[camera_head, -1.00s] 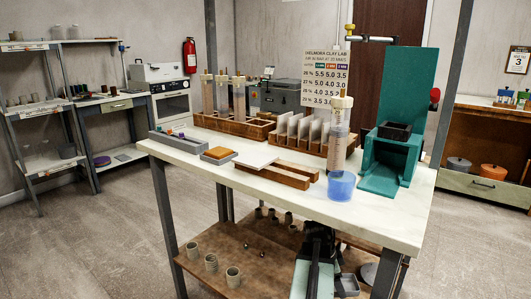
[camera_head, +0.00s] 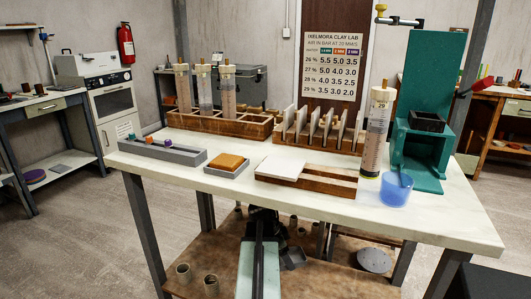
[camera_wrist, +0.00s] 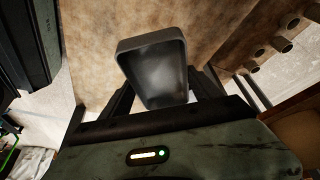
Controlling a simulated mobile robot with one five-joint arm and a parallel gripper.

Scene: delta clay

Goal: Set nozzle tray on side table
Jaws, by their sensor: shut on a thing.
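My gripper (camera_wrist: 162,98) is shut on a small dark grey tray (camera_wrist: 155,68), with a dark finger on each side of it. The tray looks empty in the wrist view. In the head view the grey tray (camera_head: 293,258) shows beside the end of my arm, below the pale tabletop and in front of the brown lower shelf. I cannot tell which table is the side table.
The tabletop holds an orange block in a tray (camera_head: 227,163), wooden racks (camera_head: 218,122), a blue cup (camera_head: 396,189) and a green press (camera_head: 425,150). Its front right corner is bare. Cups (camera_head: 211,284) stand on the lower shelf (camera_head: 320,275). Another table (camera_head: 50,105) is at left.

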